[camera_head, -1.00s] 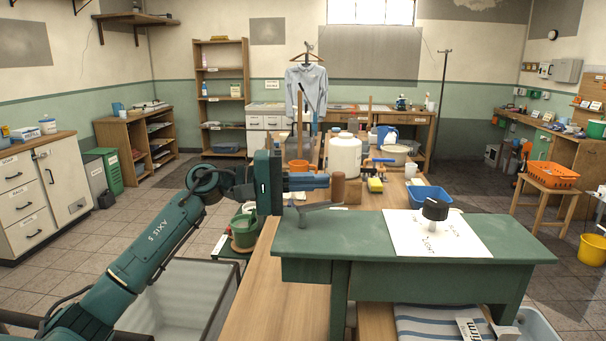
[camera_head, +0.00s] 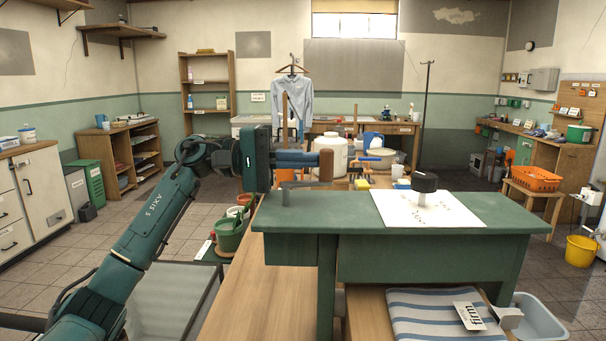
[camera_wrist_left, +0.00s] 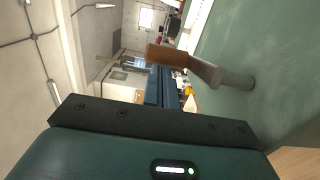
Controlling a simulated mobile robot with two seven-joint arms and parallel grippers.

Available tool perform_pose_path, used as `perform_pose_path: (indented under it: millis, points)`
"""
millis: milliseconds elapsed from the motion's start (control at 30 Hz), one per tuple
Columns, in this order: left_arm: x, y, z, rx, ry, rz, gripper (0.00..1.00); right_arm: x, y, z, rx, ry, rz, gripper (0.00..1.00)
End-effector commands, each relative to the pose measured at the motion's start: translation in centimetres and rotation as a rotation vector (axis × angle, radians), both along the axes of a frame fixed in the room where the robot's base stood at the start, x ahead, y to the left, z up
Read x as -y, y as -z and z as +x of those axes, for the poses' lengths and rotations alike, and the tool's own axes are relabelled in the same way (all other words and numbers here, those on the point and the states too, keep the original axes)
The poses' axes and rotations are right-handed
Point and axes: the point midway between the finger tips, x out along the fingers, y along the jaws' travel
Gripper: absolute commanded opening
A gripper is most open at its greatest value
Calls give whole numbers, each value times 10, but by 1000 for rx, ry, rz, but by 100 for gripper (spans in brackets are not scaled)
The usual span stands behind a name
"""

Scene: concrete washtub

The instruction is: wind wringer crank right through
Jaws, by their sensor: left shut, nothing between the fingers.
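The crank stands at the left end of a green bench top (camera_head: 350,213). It has a grey post (camera_head: 286,196), a grey arm (camera_head: 304,184) pointing right, and an upright brown wooden handle (camera_head: 326,166). My left gripper (camera_head: 312,158) is shut and empty, its blue fingers level and pointing right. The fingertips are close beside the handle; I cannot tell whether they touch. In the left wrist view the handle (camera_wrist_left: 166,55) and crank arm (camera_wrist_left: 204,72) show beyond the fingers (camera_wrist_left: 160,88). My right gripper is out of view.
A black knob (camera_head: 424,182) on a pale stem stands over a white printed sheet (camera_head: 385,208) on the bench. A striped cloth (camera_head: 430,312) lies beneath. Behind are a white jar (camera_head: 335,150) and other clutter. Green pots (camera_head: 229,235) stand at left.

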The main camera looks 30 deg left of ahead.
Motion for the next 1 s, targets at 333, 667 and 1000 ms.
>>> perform_pose_path:
  millis: [333,667,1000]
  points:
    - [1,-1,0,0,-1,-1,0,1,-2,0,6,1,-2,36]
    - [-36,2,-17,-1,-6,0,0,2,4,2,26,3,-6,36]
    - [-99,0,-49,-1,-4,0,0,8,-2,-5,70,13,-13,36]
